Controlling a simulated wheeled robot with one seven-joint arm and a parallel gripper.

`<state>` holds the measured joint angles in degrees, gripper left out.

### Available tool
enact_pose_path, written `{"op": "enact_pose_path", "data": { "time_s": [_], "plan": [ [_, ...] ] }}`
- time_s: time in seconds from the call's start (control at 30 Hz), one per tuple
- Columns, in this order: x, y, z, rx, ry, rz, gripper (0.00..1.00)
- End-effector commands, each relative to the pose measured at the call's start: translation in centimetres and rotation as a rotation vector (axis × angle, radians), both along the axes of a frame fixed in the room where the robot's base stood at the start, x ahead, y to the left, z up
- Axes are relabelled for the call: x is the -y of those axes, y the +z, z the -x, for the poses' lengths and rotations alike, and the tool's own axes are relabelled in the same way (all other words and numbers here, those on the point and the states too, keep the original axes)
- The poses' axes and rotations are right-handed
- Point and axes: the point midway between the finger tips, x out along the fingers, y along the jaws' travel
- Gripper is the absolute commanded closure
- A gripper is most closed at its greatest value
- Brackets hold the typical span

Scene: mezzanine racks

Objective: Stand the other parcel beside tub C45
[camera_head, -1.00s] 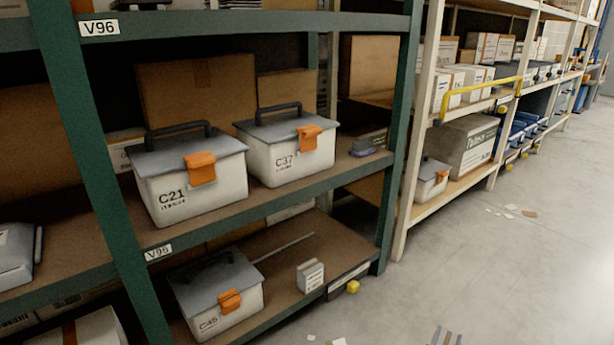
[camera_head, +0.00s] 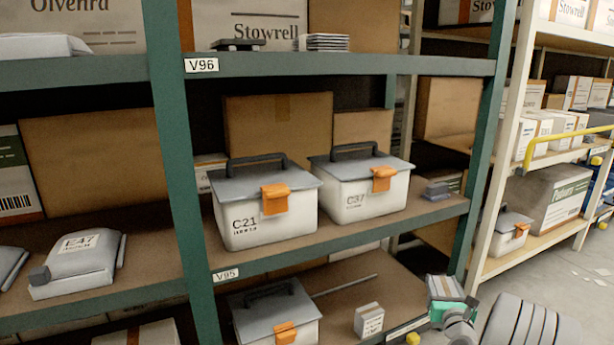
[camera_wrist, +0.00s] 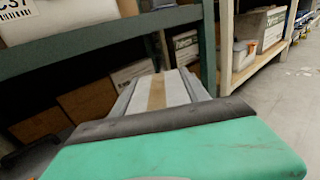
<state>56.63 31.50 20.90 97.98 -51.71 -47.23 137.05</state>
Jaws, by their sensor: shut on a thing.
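Tub C45 (camera_head: 275,318), white with a grey lid and orange latch, stands on the lower shelf; its label is cut off by the picture's bottom edge. A small white parcel (camera_head: 369,320) with a tan top stripe stands to its right, apart from it. My gripper (camera_head: 446,292) is at the lower right, by the shelf's right post. It is shut on another parcel (camera_head: 443,285), pale with a tan stripe. In the wrist view, this held parcel (camera_wrist: 171,90) sits between the two grey fingers.
Tubs C21 (camera_head: 262,218) and C37 (camera_head: 362,192) stand on the shelf above, over the lower bay. A thin rod (camera_head: 344,285) lies behind the small parcel. A green post (camera_head: 488,140) bounds the bay on the right. Bare shelf (camera_head: 395,290) shows right of the tub.

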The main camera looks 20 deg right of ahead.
Motion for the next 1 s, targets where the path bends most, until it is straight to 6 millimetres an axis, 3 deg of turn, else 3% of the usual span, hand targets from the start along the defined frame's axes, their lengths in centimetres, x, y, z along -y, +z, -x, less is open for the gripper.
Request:
{"op": "enact_pose_path", "data": {
  "time_s": [0.03,0.2,0.4,0.5,0.7,1.0],
  "plan": [
    [-2.8,2.6,-0.8,0.005,0.052,0.005,1.0],
    [-12.8,8.8,-1.8,0.006,0.225,0.006,1.0],
    [-25.1,13.8,-0.3,0.004,0.426,0.006,1.0],
    [-30.1,15.1,1.1,0.005,0.509,0.005,1.0],
    [-37.0,16.2,3.8,0.004,0.626,0.004,1.0],
    [-43.0,16.5,6.8,0.004,0.733,0.003,1.0]
  ]
}}
